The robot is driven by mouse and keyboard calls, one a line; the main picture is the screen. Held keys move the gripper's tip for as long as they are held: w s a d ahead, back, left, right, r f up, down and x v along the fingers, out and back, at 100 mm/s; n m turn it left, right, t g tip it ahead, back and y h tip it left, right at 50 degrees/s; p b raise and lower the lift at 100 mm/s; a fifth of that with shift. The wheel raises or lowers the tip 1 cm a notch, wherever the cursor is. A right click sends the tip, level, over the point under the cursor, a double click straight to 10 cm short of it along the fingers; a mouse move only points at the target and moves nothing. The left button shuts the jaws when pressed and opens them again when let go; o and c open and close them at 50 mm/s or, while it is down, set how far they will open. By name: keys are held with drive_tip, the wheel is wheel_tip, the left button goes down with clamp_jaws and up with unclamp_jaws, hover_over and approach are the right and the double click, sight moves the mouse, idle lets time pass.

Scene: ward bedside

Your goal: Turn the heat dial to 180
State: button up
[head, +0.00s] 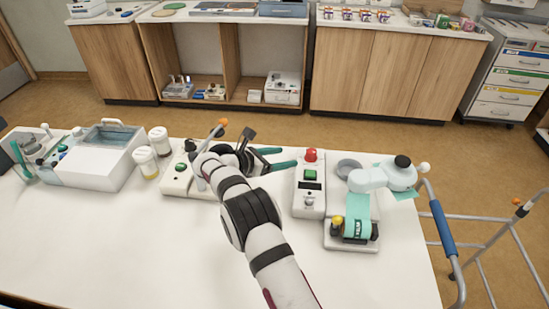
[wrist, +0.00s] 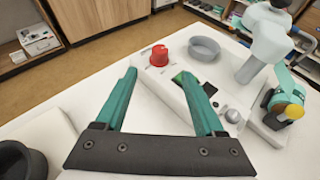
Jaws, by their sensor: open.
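No dial marked with numbers is legible, so I cannot tell which control is the heat dial. A white control box (head: 309,200) stands on the table, with a red knob (head: 311,155) at its far end, a green button (head: 309,174) and a dark display (head: 310,186). In the wrist view the red knob (wrist: 159,55) is beyond my fingertips, and a silver knob (wrist: 232,116) sits at the near end beside my right finger. My gripper (head: 288,157) has its teal fingers apart with nothing between them. It is left of the box; in the wrist view the fingers (wrist: 158,75) point toward the red knob.
A grey round dish (head: 349,167) sits right of the box. A white device with a teal roll (head: 358,213) and a yellow knob (head: 337,220) stands close on the right. Left are another white box (head: 177,178), lidded cups (head: 146,160) and a bath-like unit (head: 95,165). The front table is clear.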

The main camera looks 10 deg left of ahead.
sight(310, 154)
drive_tip(key=v, duration=0.3)
drive_tip(key=shift+a, duration=0.1)
drive_tip(key=shift+r, duration=0.1)
drive_tip(key=s+d+n+t+y, duration=0.1)
drive_tip(key=d+n+y, duration=0.1)
drive_tip(key=s+d+n+t+y, duration=0.1)
drive_tip(key=d+n+y, duration=0.1)
drive_tip(key=s+d+n+t+y, duration=0.1)
drive_tip(key=d+n+y, duration=0.1)
drive_tip(key=shift+s+d+r+t, duration=0.1)
drive_tip(key=shift+s+d+t, duration=0.2)
drive_tip(key=shift+d, duration=0.1)
drive_tip(key=x, duration=1.5)
drive_tip(key=shift+w+f, duration=0.2)
clamp_jaws()
